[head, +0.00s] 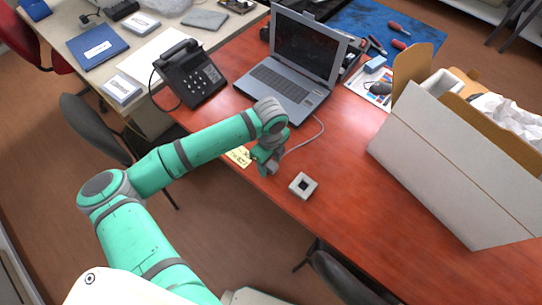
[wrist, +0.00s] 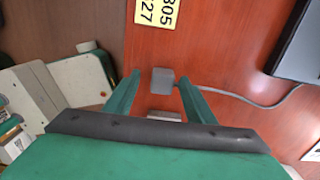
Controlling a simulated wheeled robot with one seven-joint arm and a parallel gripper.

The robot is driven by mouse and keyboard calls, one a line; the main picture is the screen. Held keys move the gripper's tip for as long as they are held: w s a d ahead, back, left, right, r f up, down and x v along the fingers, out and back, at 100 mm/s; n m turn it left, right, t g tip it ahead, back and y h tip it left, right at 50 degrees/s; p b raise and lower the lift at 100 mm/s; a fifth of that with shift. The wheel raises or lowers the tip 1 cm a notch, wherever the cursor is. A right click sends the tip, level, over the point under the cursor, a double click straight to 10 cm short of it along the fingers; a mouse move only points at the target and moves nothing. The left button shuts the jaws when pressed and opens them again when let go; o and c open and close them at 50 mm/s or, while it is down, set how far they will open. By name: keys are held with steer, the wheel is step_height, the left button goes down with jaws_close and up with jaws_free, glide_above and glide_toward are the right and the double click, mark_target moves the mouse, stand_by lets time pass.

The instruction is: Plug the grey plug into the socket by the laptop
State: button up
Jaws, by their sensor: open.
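The grey plug (wrist: 162,80) lies on the red-brown table in the wrist view, with its grey cable (wrist: 240,99) running off to the right. My gripper (wrist: 160,82) is open, with one green finger on each side of the plug; I cannot tell whether they touch it. In the head view my gripper (head: 266,166) is low over the table edge and hides the plug. The socket (head: 302,185), a pale square block with a dark opening, sits on the table to the right of my gripper. The open laptop (head: 289,65) stands behind it.
A yellow label (wrist: 157,12) lies near the plug. A black phone (head: 189,76) stands left of the laptop. A large open white box (head: 455,165) fills the table's right side. The table between the socket and the box is clear.

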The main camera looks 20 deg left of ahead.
mark_target(272, 165)
steer(key=shift+w+d+f, duration=0.1)
steer(key=shift+d+f, duration=0.15)
steer(key=shift+f, duration=0.4)
steer(key=shift+w+f, duration=0.15)
steer(key=shift+d, duration=0.15)
steer(key=c, duration=0.9)
steer(key=shift+c, duration=1.1)
steer(key=shift+o, duration=0.6)
steer(key=shift+a, duration=0.2)
steer(key=shift+c, duration=0.4)
steer(key=shift+r, duration=1.9)
steer(key=shift+r, duration=1.9)
